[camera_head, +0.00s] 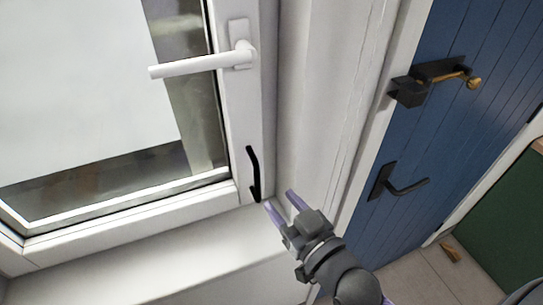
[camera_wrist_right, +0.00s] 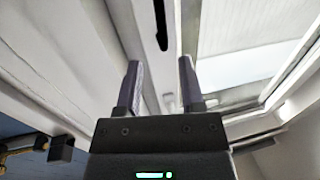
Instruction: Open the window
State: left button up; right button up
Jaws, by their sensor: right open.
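The white-framed window (camera_head: 236,125) fills the left of the head view, and it also shows in the right wrist view (camera_wrist_right: 196,30). Its white lever handle (camera_head: 200,64) sits high on the right side of the frame, pointing left. A black strip-like piece (camera_head: 254,172) is on the frame's lower right edge; in the right wrist view it shows as a black bar (camera_wrist_right: 161,24) beyond the fingers. My right gripper (camera_head: 281,206) is open and empty, just below and right of the black piece, apart from the handle. My left gripper is not in view.
A white sill (camera_head: 150,250) runs below the window. To the right is a blue door (camera_head: 440,150) with a black-and-brass lock (camera_head: 430,80) and a black lever handle (camera_head: 400,186). A dark green panel (camera_head: 505,200) stands at the far right, beside tiled floor.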

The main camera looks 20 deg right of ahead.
aim_at(259, 178)
jog(key=x, duration=0.8)
jog(key=shift+w+a+f, duration=0.1)
jog(key=shift+w+a, duration=0.05)
jog(key=shift+a, duration=0.05)
jog(key=shift+c, duration=0.3)
grip_shut()
dwell(0.7)
